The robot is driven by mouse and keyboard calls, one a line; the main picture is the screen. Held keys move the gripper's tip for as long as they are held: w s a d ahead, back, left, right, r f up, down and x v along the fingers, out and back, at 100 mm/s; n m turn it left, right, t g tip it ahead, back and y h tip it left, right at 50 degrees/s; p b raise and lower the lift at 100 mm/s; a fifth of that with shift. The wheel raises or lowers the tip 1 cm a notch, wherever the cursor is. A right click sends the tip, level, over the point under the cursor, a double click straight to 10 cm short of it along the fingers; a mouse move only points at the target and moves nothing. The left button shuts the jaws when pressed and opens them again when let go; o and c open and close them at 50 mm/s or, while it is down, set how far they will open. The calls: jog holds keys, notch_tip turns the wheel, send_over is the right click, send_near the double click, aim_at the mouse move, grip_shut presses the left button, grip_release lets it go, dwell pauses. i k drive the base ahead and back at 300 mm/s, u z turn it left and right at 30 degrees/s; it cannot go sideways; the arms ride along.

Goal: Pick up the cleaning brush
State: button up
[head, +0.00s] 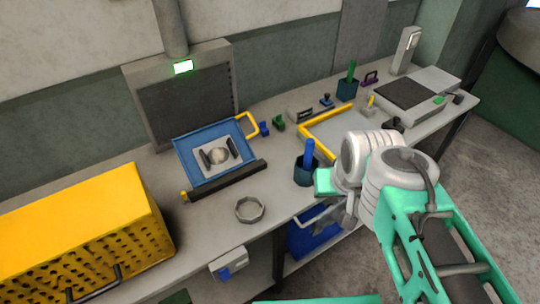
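I cannot tell for sure which thing is the cleaning brush. A blue handle (309,152) stands upright in a dark blue cup (306,172) near the bench's front edge; whatever is below it is hidden in the cup. A green handle (351,70) stands in another dark cup (347,88) farther back. My gripper (338,212) is in front of the bench edge, just right of and below the nearer cup. It is partly hidden by my arm, and its fingers are too unclear to tell whether they are open or shut.
A yellow perforated box (85,220) fills the bench's left end. A blue tray (190,158), a metal ring (250,209) and a yellow-edged board (340,132) lie on the bench (210,215). A flat device (408,95) sits at the right. Bare surface surrounds the ring.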

aim_at(309, 143)
jog(key=u, duration=4.35)
jog(key=k, duration=1.5)
jog(key=z, duration=0.85)
jog(key=i, duration=0.45)
jog(key=u, duration=0.1)
